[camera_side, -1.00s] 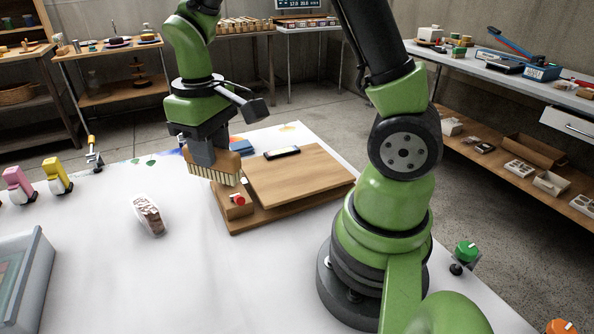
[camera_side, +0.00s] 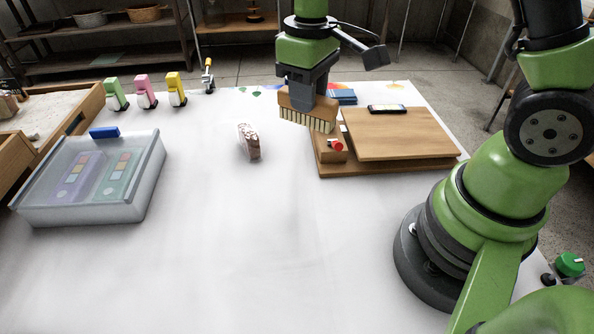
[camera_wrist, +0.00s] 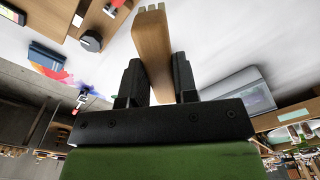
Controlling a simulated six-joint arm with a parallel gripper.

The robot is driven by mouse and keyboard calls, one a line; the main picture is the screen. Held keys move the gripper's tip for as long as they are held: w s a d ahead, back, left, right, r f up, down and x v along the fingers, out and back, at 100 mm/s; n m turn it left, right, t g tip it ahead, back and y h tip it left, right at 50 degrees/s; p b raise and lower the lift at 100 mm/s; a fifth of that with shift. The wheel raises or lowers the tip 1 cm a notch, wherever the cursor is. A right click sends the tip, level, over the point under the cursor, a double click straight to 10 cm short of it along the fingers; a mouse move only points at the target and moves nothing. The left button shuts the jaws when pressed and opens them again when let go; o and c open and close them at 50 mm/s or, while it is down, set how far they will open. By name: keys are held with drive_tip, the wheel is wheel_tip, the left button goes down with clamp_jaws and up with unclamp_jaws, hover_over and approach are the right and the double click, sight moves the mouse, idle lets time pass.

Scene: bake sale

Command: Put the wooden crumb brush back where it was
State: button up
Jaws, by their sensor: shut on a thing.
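The wooden crumb brush (camera_side: 306,108) has a brown wood body and a row of pale bristles pointing down. My gripper (camera_side: 309,88) is shut on its wood body and holds it near the left end of the wooden board stand. The gap between the bristles and what is under them is hard to judge. In the wrist view the brush's wood (camera_wrist: 152,45) is between the two black fingers of my gripper (camera_wrist: 157,82). No marked place for the brush is plain in either view.
A slice of cake (camera_side: 249,142) lies left. A lidded clear box (camera_side: 90,185) and coloured clips (camera_side: 146,93) are farther left. The front white table (camera_side: 250,250) is clear.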

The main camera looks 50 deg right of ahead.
drive_tip(key=shift+w+a+f+n, duration=0.65)
drive_tip(key=shift+f+n, duration=0.5)
drive_tip(key=shift+f, duration=1.15)
drive_tip(key=shift+w+a+f+n, duration=0.65)
drive_tip(key=shift+f+n, duration=0.55)
drive_tip(key=shift+f, duration=1.15)
drive_tip(key=shift+w+a+f+n, duration=0.65)
drive_tip(key=shift+f+n, duration=0.5)
drive_tip(key=shift+f, duration=1.15)
drive_tip(key=shift+s+f, duration=0.15)
drive_tip(key=o, duration=0.9)
